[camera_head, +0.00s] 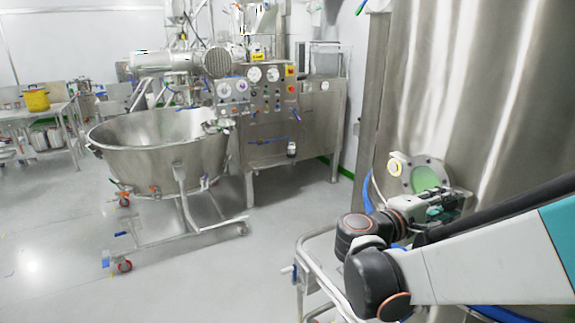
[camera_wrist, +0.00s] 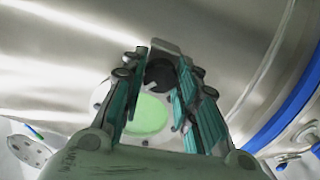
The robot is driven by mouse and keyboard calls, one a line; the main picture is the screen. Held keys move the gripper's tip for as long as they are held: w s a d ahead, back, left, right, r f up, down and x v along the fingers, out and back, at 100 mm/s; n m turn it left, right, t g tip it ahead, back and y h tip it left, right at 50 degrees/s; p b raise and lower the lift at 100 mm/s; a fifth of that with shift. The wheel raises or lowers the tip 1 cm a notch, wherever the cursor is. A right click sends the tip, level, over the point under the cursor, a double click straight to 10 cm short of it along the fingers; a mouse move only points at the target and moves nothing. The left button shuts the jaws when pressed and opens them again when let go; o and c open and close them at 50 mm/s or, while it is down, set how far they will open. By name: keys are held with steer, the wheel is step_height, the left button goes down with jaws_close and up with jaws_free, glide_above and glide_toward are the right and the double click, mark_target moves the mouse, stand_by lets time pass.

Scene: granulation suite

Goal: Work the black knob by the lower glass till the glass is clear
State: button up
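The lower glass is a round green sight glass in a pale flange on the big steel vessel. It shows in the head view (camera_head: 424,178) and, between my fingers, in the wrist view (camera_wrist: 148,116). The black knob (camera_wrist: 159,74) sits at the flange's edge in the wrist view. My gripper (camera_wrist: 163,62) points at it with its two teal-padded fingers apart, one on each side of the knob. I cannot tell whether the pads touch it. In the head view my gripper (camera_head: 440,207) is just in front of the flange, and the knob is hidden.
The curved steel vessel (camera_head: 465,90) fills the right side. A blue hose (camera_head: 367,190) runs down beside the flange. A metal rail frame (camera_head: 303,270) stands below my arm. A wheeled bowl (camera_head: 160,145) and a control cabinet (camera_head: 265,115) stand left, with open floor in front.

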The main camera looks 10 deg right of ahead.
steer(key=o, duration=0.5)
steer(key=shift+a, duration=0.15)
